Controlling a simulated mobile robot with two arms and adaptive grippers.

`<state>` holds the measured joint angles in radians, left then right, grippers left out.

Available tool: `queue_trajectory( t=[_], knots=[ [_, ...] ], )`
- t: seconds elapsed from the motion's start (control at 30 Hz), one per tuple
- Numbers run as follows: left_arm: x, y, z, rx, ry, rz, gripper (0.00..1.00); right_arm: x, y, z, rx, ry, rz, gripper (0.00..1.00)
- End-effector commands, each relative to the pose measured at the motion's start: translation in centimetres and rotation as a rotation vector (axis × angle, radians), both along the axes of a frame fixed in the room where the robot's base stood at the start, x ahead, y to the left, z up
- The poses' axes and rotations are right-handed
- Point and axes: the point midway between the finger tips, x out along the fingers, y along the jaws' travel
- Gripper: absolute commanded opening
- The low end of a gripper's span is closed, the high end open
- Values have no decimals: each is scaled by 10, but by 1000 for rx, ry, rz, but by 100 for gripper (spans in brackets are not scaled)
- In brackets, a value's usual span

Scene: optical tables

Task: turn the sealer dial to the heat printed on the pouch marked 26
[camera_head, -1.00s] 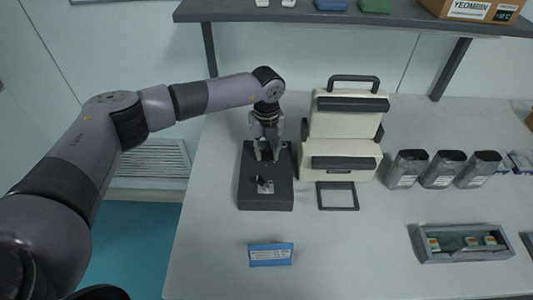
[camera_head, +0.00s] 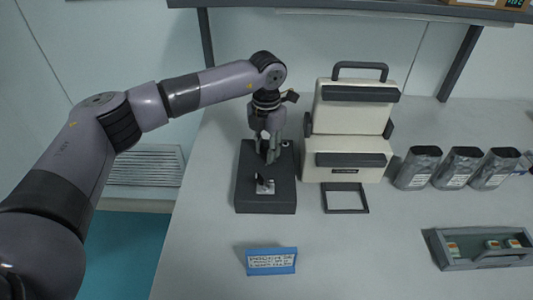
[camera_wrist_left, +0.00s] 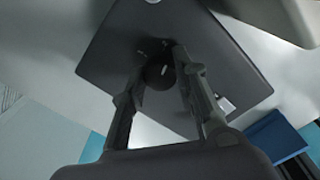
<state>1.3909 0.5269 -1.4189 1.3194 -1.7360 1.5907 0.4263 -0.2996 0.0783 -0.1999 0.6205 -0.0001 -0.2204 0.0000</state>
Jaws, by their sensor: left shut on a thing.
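The black control box (camera_head: 281,202) lies on the table beside the cream sealer (camera_head: 344,161). My left gripper (camera_head: 269,157) points down at the back half of the box. In the left wrist view its fingers are shut on a round black dial (camera_wrist_left: 160,76) on the box's top. The fingers hide the dial in the head view, and I cannot read its scale. Three silver pouches (camera_head: 419,169) (camera_head: 458,168) (camera_head: 495,170) stand right of the sealer. Their labels are too small to read, so I cannot tell which is 26. My right gripper is not in view.
A small switch on a pale plate (camera_head: 264,187) sits on the box's front half. A blue-edged card (camera_head: 271,262) stands in front. A black frame (camera_head: 346,198) lies before the sealer. A grey tray (camera_head: 483,262) holds small items at right. A shelf (camera_head: 350,12) hangs above.

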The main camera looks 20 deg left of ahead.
Motion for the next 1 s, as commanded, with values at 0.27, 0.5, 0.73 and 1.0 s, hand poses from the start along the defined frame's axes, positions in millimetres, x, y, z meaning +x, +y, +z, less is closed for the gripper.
queue_trajectory(
  t=[0.27, 0.5, 0.73, 1.0],
  knots=[
    [1, 0, -2, -1, -4, -263, 0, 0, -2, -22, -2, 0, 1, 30],
    [1, 0, -1, -1, -3, -487, 0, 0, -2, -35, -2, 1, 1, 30],
    [1, 0, 0, -1, -5, -669, 0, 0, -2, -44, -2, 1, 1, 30],
    [1, 0, 1, 0, -4, -809, 0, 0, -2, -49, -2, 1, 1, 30]
  ],
)
